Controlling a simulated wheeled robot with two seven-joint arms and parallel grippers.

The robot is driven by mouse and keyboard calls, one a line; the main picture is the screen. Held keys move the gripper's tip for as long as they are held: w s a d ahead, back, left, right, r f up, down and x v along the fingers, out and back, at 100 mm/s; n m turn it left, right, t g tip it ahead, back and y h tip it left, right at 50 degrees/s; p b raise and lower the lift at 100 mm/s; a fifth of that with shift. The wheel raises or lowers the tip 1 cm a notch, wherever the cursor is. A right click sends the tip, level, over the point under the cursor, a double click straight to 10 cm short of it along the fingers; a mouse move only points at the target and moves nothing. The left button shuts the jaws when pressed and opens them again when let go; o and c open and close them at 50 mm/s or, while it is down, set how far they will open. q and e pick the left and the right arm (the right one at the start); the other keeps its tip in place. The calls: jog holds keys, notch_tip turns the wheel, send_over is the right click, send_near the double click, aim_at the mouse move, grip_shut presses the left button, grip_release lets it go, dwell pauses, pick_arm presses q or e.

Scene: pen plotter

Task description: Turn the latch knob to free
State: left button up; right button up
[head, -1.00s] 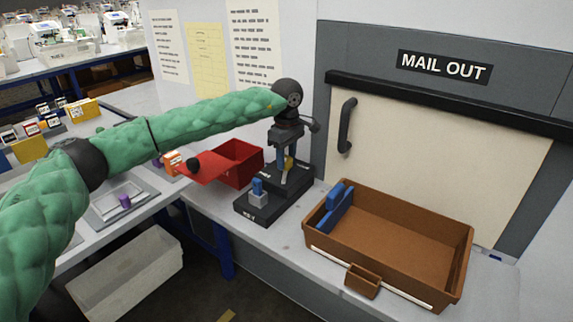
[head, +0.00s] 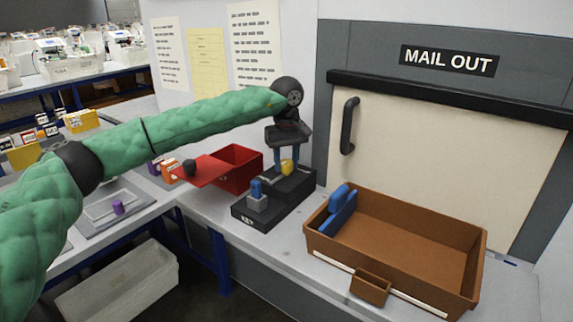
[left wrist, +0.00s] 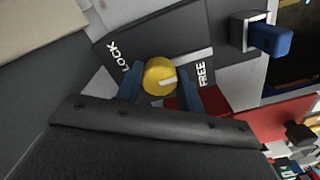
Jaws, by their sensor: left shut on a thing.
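The yellow latch knob (left wrist: 159,76) sits on a black panel (left wrist: 104,45) in the left wrist view. The word LOCK is on its left and FREE on its right. The knob's pale mark points right, roughly towards the FREE side. My left gripper (head: 286,162) points down with its blue fingers on either side of the knob (head: 287,168), shut on it. The fingers also show in the left wrist view (left wrist: 160,90). In the head view, the knob stands on the rear of a black stepped base (head: 305,183). My right gripper is out of view.
A blue key (head: 256,187) stands in a grey block on the base's front. An open red box (head: 240,168) is left of it. A brown tray (head: 400,275) holding blue pieces is at right, before the MAIL OUT hatch (head: 420,150).

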aim_at(286, 162)
pick_arm(q)
jog(key=shift+r, duration=0.15)
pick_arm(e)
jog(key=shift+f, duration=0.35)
pick_arm(q)
jog(key=o, duration=1)
jog(key=shift+r, duration=0.25)
notch_tip(286, 162, up, 7)
jog(key=shift+r+b, duration=0.1)
jog(key=shift+b, duration=0.4)
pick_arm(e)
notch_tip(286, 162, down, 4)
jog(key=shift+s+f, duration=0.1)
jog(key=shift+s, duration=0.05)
